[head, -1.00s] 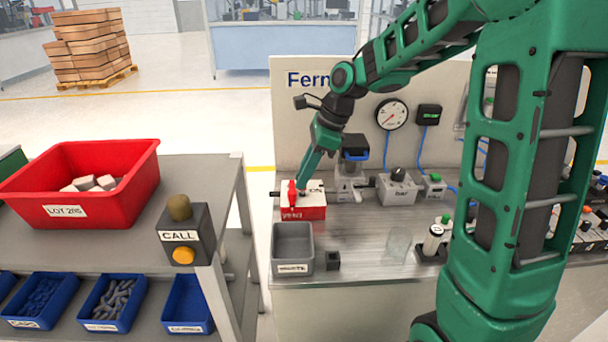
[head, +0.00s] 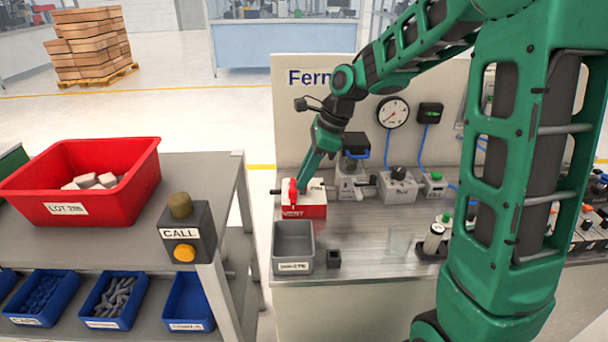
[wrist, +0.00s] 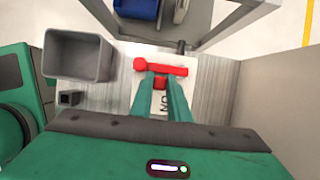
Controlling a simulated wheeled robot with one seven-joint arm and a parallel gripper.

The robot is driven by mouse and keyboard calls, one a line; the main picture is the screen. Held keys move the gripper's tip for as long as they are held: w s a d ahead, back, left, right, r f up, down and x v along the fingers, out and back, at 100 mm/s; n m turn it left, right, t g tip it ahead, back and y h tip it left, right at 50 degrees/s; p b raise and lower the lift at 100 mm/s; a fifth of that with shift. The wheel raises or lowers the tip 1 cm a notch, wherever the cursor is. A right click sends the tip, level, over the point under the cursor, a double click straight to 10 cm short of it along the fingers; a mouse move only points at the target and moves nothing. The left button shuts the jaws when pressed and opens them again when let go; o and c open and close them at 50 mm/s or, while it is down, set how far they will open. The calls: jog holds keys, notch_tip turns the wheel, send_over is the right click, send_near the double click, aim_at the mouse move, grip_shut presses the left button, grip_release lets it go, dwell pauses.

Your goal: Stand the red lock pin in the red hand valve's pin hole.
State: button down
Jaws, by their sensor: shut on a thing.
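The red hand valve (head: 304,211) is a white-topped box with a red front marked VENT, on the steel bench. Its red handle (wrist: 176,70) lies across the wrist view just ahead of my fingertips and shows upright in the head view (head: 292,190). My gripper (wrist: 160,84) is over the valve's top, shut on a small red piece, which looks like the red lock pin (wrist: 160,83). Only a bit of the pin shows between the fingers. Its lower end and the pin hole are hidden, so I cannot tell whether it is in the hole.
A grey bin (head: 293,245) and a small black block (head: 333,259) stand in front of the valve. A grey device with a black knob (head: 398,185) stands to the right. The back panel (head: 290,120) rises close behind.

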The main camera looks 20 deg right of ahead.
jog(key=shift+f, duration=0.5)
jog(key=c, duration=1.6)
grip_release()
jog(key=shift+a, duration=0.15)
jog(key=shift+r, duration=4.55)
